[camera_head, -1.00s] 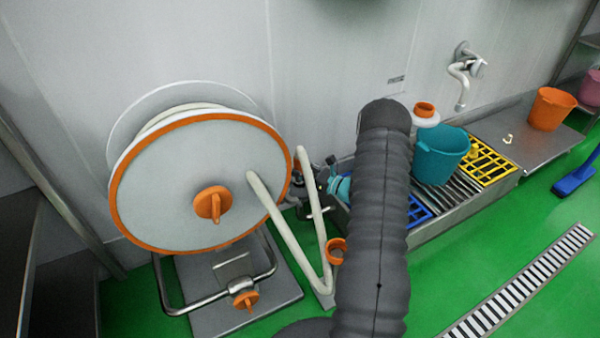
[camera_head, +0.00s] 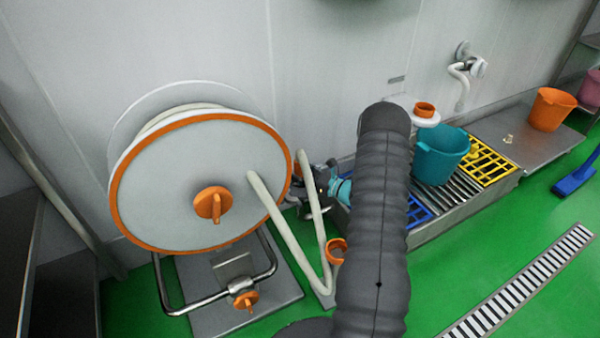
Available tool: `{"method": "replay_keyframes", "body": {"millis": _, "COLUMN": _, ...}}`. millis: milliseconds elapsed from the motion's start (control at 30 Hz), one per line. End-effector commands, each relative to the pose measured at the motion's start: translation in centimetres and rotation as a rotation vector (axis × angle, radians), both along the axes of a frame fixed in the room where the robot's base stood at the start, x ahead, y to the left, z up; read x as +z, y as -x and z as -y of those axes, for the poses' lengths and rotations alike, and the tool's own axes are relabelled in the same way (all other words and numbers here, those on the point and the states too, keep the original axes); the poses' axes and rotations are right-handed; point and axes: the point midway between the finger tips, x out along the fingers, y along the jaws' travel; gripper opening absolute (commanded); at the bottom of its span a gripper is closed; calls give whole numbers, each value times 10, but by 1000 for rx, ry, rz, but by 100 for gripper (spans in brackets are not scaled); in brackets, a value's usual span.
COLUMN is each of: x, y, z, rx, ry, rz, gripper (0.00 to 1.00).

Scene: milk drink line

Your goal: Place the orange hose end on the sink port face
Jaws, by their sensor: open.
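An orange ring-shaped piece (camera_head: 337,250) sits low beside the cream hose (camera_head: 286,232), left of my dark arm. I cannot tell for sure whether it is the hose end. The hose runs from the reel down to a low bend and back up towards my gripper (camera_head: 318,182). My gripper is partly hidden behind my arm, near the upper part of the hose. It is open, and I see nothing held in it. The long sink (camera_head: 446,222) stands to the right, with grates in it. I cannot make out its port face; my arm covers the sink's left end.
The large white reel (camera_head: 165,190) with an orange rim stands on the left. A teal bucket (camera_head: 440,157) and a white container with an orange cap (camera_head: 425,110) stand at the sink. An orange bucket (camera_head: 549,110) is farther right.

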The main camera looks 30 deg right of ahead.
Motion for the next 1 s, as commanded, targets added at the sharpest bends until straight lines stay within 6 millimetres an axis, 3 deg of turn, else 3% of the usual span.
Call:
{"method": "replay_keyframes", "body": {"millis": 533, "x": -1, "y": 84, "z": 53, "rx": -3, "ry": 0, "rz": -1, "gripper": 62}}
{"method": "replay_keyframes", "body": {"millis": 733, "x": -1, "y": 98, "z": 61, "rx": -1, "ry": -1, "rz": -2, "gripper": 62}}
{"method": "replay_keyframes", "body": {"millis": 1000, "x": -1, "y": 100, "z": 62, "rx": 0, "ry": -1, "rz": -1, "gripper": 62}}
